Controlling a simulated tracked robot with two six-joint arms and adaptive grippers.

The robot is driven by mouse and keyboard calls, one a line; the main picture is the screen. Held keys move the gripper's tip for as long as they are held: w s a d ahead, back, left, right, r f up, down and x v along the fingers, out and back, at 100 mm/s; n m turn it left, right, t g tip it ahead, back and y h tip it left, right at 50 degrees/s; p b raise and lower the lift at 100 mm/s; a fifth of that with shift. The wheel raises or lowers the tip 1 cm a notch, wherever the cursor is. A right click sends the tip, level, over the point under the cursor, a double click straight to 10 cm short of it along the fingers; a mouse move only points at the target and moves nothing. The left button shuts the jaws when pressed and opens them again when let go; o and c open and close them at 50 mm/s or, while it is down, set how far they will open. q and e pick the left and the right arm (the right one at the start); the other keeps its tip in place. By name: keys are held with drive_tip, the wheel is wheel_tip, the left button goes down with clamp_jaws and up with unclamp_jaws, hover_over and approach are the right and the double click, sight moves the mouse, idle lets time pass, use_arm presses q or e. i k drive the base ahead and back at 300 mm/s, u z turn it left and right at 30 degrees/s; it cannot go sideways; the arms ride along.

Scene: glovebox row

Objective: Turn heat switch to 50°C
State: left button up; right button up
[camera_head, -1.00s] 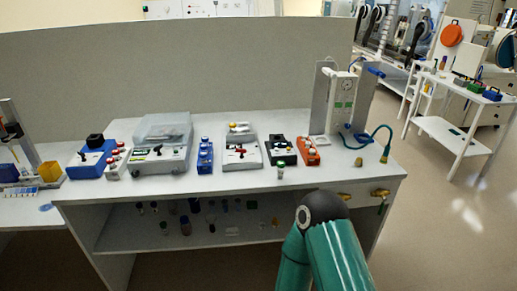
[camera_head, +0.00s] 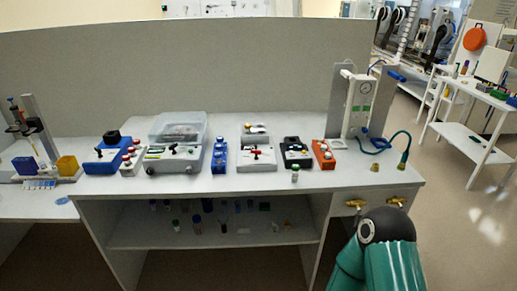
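Several small bench devices stand in a row on the white bench (camera_head: 350,181), and I cannot tell which carries the heat switch or read any temperature marking. They are a blue device with a black top (camera_head: 104,155), a white device with a clear lid (camera_head: 172,152), a white device with a red and black knob (camera_head: 256,158), a dark device (camera_head: 294,151) and an orange block (camera_head: 324,154). Neither of my grippers is in view. Only a green link of my arm shows at the lower right, in front of the bench.
A blue rack (camera_head: 219,156) and a red-white block (camera_head: 131,160) stand among the devices. A panel with a gauge (camera_head: 360,103) and a blue-green hose stands at the right end. Brass valves (camera_head: 356,204) are on the bench front. A grey partition (camera_head: 180,75) closes the back.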

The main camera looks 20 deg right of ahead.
sight(257, 152)
drive_tip(key=z, duration=0.05)
drive_tip(key=i, duration=0.85)
drive_tip(key=u, duration=0.05)
